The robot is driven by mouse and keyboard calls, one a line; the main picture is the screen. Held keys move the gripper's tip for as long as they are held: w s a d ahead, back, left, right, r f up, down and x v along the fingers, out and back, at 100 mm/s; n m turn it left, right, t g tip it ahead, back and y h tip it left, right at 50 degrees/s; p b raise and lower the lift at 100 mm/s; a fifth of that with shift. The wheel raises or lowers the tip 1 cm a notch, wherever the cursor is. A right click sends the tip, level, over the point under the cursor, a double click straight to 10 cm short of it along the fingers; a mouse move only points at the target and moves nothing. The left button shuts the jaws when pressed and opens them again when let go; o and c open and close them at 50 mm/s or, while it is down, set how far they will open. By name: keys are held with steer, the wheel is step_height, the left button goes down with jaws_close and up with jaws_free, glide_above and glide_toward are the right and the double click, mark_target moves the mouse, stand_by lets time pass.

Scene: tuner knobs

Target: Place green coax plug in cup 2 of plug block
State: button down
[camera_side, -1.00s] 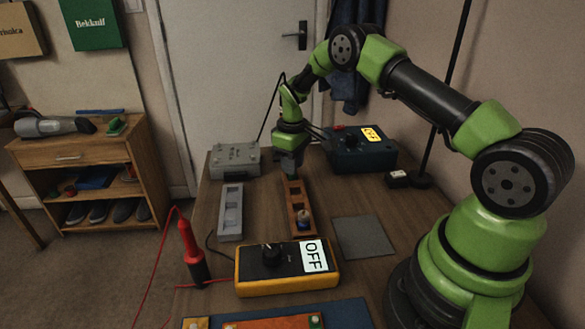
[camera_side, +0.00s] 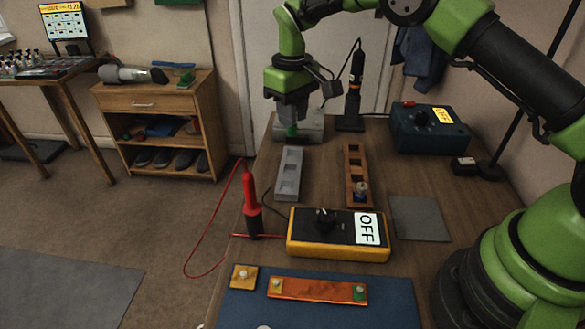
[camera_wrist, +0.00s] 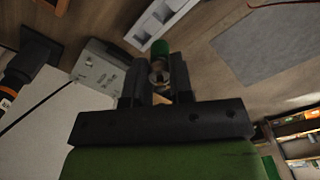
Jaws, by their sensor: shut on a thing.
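My gripper (camera_side: 290,116) is shut on the green coax plug (camera_side: 292,129), held in the air near the far end of the grey slotted block (camera_side: 287,176). In the wrist view the plug's green body (camera_wrist: 160,48) and metal part sit between the fingers (camera_wrist: 156,78). The grey block (camera_wrist: 143,37) shows square openings. No cup numbers are legible.
A grey box (camera_side: 312,122) stands behind the grey block. A black upright tool (camera_side: 354,95) and dark blue meter (camera_side: 430,130) stand at the back. The yellow meter (camera_side: 338,246) and red probe (camera_side: 251,210) are in front. A grey mat (camera_side: 419,218) lies bare.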

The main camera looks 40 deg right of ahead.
steer(key=f, duration=0.9)
steer(key=shift+a+f, duration=0.3)
steer(key=shift+f, duration=0.1)
steer(key=shift+f, duration=0.1)
steer(key=c, duration=1)
jaws_free()
step_height(320, 180, up, 12)
steer(key=shift+r, duration=0.2)
